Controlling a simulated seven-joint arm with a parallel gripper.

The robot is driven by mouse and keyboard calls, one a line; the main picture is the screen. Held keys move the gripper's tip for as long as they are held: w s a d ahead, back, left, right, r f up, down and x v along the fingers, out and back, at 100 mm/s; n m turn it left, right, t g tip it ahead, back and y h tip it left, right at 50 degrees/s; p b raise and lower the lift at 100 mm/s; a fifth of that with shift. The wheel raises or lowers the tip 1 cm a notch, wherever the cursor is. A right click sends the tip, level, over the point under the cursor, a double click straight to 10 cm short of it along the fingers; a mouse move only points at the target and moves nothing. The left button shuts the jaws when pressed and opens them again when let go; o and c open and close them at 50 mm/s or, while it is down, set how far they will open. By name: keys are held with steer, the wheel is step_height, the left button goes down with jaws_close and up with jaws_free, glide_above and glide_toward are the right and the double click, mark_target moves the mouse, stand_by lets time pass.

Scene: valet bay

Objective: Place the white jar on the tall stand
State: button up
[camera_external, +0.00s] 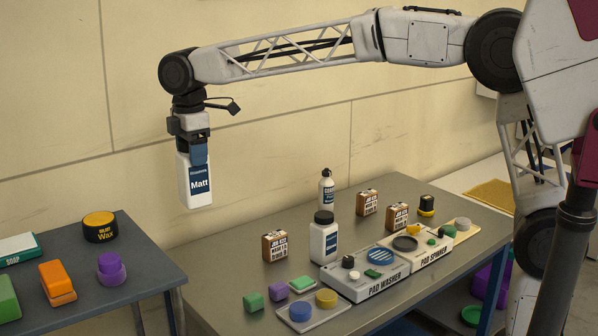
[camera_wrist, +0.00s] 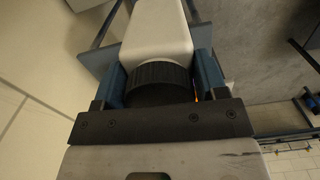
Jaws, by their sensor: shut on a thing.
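My gripper (camera_external: 197,152) is shut on a white jar (camera_external: 195,185) with a dark blue label reading "Matt". The jar hangs upright in the air, in front of the wall and over the gap between the two tables. In the wrist view, the fingers (camera_wrist: 160,85) sit on either side of its black ribbed cap, and the white body (camera_wrist: 156,30) extends beyond. A second white jar (camera_external: 323,243) with a black cap and blue label stands on the right table. I cannot pick out a tall stand in either view.
The grey right table (camera_external: 232,263) holds pad machines (camera_external: 375,283), several brown boxes (camera_external: 275,246), a small white bottle (camera_external: 326,188) and coloured blocks. The dark left table (camera_external: 145,262) holds a Wax tin (camera_external: 100,227), orange blocks (camera_external: 57,282) and a purple pot (camera_external: 111,270).

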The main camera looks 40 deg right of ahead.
steer(key=s+a, duration=0.6)
steer(key=a, duration=0.5)
steer(key=shift+n, duration=0.4)
step_height(320, 180, down, 5)
steer(key=shift+w+a, duration=0.1)
steer(key=shift+w, duration=0.05)
steer(key=w+a+f, duration=0.1)
steer(key=w+a, duration=0.8)
steer(key=w, duration=0.3)
steer(key=shift+w+a+f, duration=0.2)
steer(key=shift+w+a, duration=0.15)
steer(key=shift+w, duration=0.05)
steer(key=shift+f, duration=1.9)
